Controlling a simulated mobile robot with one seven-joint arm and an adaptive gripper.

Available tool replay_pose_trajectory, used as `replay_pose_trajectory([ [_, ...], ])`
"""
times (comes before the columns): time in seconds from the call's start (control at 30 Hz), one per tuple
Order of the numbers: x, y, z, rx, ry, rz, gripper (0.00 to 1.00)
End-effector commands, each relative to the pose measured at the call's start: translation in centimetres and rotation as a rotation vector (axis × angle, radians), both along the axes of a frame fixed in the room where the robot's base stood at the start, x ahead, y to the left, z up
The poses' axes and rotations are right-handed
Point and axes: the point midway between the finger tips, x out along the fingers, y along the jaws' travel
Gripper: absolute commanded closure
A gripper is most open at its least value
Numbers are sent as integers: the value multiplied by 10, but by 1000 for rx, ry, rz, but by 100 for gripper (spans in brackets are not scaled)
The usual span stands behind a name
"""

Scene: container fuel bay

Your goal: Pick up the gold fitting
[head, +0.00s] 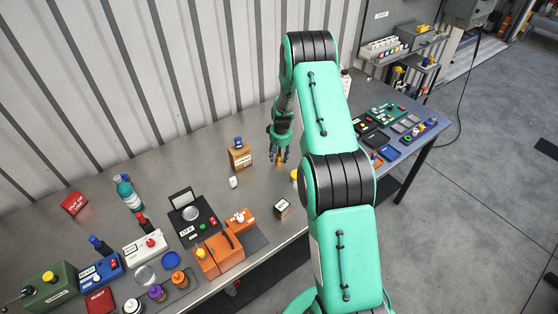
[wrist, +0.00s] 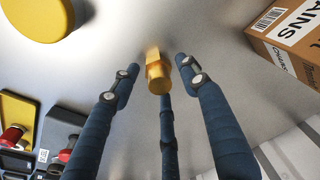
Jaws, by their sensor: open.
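The gold fitting (wrist: 158,75) stands on the metal bench in the wrist view, between and just beyond the open fingers of my gripper (wrist: 158,82). It is a small golden piece with a wider collar and a round end. In the head view the gold fitting (head: 280,160) shows as a small gold spot at the fingertips of my gripper (head: 279,158). The fingers are dark blue and spread apart. I cannot tell whether any finger touches the fitting.
A cardboard box (head: 240,157) stands close to the left of my gripper. A yellow round object (wrist: 38,18) lies nearby, partly hidden by my arm in the head view. Devices crowd the bench's left part.

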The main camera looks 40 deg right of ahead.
Motion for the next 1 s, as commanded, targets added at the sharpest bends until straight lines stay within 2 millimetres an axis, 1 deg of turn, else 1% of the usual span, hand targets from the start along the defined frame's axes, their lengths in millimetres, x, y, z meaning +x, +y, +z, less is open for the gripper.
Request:
replay_pose_trajectory([
  [0.03,0,0,0,0,0,0,55],
  [0.07,0,0,0,0,0,0,57],
  [0.1,0,0,0,0,0,0,65],
  [0.17,0,0,0,0,0,0,77],
  [0.2,0,0,0,0,0,0,85],
  [0.27,0,0,0,0,0,0,97],
  [0.3,0,0,0,0,0,0,100],
  [0.73,0,0,3,0,-1,0,100],
  [0.87,1,0,9,0,-1,0,100],
  [1.0,1,0,21,0,-2,0,100],
])
